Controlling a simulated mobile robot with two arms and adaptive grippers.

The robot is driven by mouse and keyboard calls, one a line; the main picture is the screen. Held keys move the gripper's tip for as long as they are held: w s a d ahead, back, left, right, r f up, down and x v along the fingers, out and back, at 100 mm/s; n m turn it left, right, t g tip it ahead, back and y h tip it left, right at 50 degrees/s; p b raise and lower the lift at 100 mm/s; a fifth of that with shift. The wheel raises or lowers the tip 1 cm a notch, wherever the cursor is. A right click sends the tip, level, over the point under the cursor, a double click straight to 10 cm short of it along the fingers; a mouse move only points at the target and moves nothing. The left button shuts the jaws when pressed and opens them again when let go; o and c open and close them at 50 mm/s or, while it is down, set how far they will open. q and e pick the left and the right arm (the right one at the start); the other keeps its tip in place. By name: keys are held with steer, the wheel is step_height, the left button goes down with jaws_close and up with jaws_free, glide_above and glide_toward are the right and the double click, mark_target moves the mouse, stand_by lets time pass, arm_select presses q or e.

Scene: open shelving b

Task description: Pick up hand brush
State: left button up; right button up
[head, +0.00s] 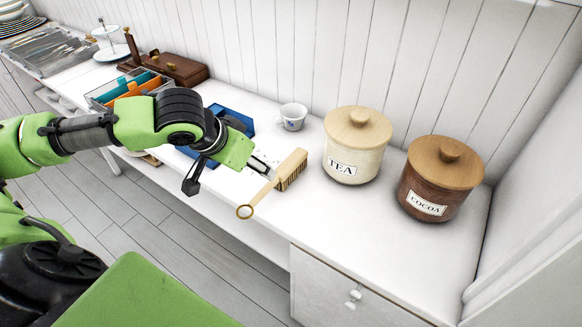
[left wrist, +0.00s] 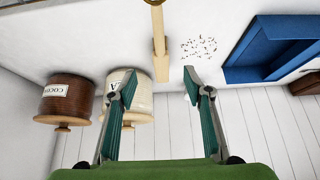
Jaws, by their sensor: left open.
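The hand brush (head: 290,171) has a pale wooden body, dark bristles and a handle ending in a ring. It lies on the white counter in front of the tea canister, its ring end toward the front edge. My left gripper (head: 264,168) is beside the brush on its left in the head view, open and empty. In the left wrist view the brush (left wrist: 159,40) lies ahead, in line with the gap between the spread fingers (left wrist: 160,84). No contact shows. My right gripper is in neither view.
A tea canister (head: 356,150) and a cocoa canister (head: 438,182) stand to the right. A white cup (head: 293,117) stands behind. A blue tray (left wrist: 245,48) and dark specks (left wrist: 199,47) are near the brush. The counter right of the brush's handle is clear.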

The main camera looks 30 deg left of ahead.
mark_target(275, 180)
arm_select(q)
steer(key=x, duration=0.7)
steer(key=shift+w+f, duration=0.1)
steer(key=shift+f, duration=0.05)
steer(key=shift+w+f, duration=0.25)
steer(key=shift+f, duration=0.2)
steer(key=x, duration=0.4)
steer(key=shift+w+f, duration=0.1)
steer(key=shift+f, duration=0.3)
steer(key=c, duration=1.1)
steer(key=shift+r, duration=0.1)
jaws_close()
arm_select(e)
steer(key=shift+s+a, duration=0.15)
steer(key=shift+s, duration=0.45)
